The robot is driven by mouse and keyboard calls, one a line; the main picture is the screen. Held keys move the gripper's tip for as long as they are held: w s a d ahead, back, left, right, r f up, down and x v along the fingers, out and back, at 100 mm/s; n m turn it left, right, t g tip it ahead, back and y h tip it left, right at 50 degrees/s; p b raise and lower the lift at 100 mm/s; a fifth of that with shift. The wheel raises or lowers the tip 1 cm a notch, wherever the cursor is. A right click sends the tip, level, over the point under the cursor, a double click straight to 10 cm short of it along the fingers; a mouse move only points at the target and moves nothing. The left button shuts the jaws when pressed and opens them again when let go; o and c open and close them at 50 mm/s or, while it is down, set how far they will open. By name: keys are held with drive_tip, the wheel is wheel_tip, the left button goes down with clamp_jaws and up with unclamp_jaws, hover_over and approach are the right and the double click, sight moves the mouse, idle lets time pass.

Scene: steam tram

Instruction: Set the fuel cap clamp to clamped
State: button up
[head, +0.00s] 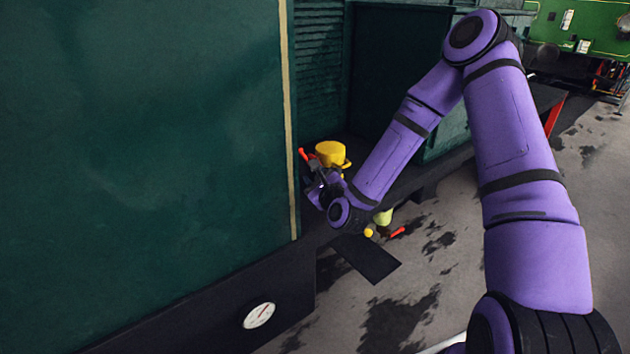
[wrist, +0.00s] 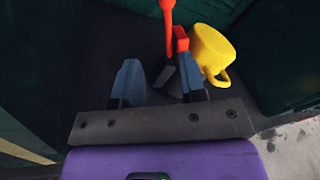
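The yellow fuel cap (head: 330,152) sits in a dark recess beside the green wall, and it also shows at the upper right in the wrist view (wrist: 209,50). The clamp's red handle (head: 303,155) shows just left of the cap; in the wrist view the red handle (wrist: 168,16) points up and away, with a red block (wrist: 181,40) beside the cap. My gripper (wrist: 158,74) is open, its two blue fingers apart. The right finger is close to the red block; I cannot tell whether they touch. The clamp's lower part is partly hidden by the fingers.
The large green wall (head: 150,130) stands close on the left. Below the ledge are a yellow knob (head: 368,232), another red handle (head: 397,232) and a dark plate (head: 365,258). A white dial (head: 259,315) is low in front. Stained floor lies open to the right.

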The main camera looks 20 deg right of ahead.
drive_tip(key=w, duration=1.1)
drive_tip(key=shift+a+r, duration=0.2)
drive_tip(key=shift+a, duration=0.1)
drive_tip(key=shift+d+r+m, duration=0.25)
drive_tip(key=shift+d+m, duration=0.25)
drive_tip(key=shift+m, duration=0.1)
drive_tip(key=shift+w+d+r+m+g+y, duration=0.15)
drive_tip(key=shift+d+m+g, duration=0.1)
drive_tip(key=shift+d+m, duration=0.35)
drive_tip(key=shift+w+d+r+m+g+y, duration=0.1)
drive_tip(key=shift+w+d+r+m+g, duration=0.2)
drive_tip(key=shift+m, duration=0.5)
drive_tip(key=shift+w+d+r+m+g+y, duration=0.1)
drive_tip(key=shift+d+m+g, duration=0.05)
drive_tip(key=shift+d+m, duration=0.5)
drive_tip(key=shift+s+a+f+n+t, duration=0.2)
drive_tip(key=shift+a+n, duration=0.5)
drive_tip(key=shift+n, duration=0.05)
drive_tip(key=shift+s+a+f+n+t, duration=0.15)
drive_tip(key=shift+s+a+n+t, duration=0.05)
drive_tip(key=shift+a+n, duration=0.5)
drive_tip(key=shift+s+a+f+n+t, duration=0.15)
drive_tip(key=shift+a+f+n, duration=0.1)
drive_tip(key=shift+a+n, duration=0.25)
drive_tip(key=shift+s+a+f+n+t, duration=0.15)
drive_tip(key=shift+a+f+n, duration=0.1)
drive_tip(key=shift+n, duration=0.45)
drive_tip(key=s+f, duration=0.1)
drive_tip(key=s, duration=1)
drive_tip(key=shift+d, duration=0.2)
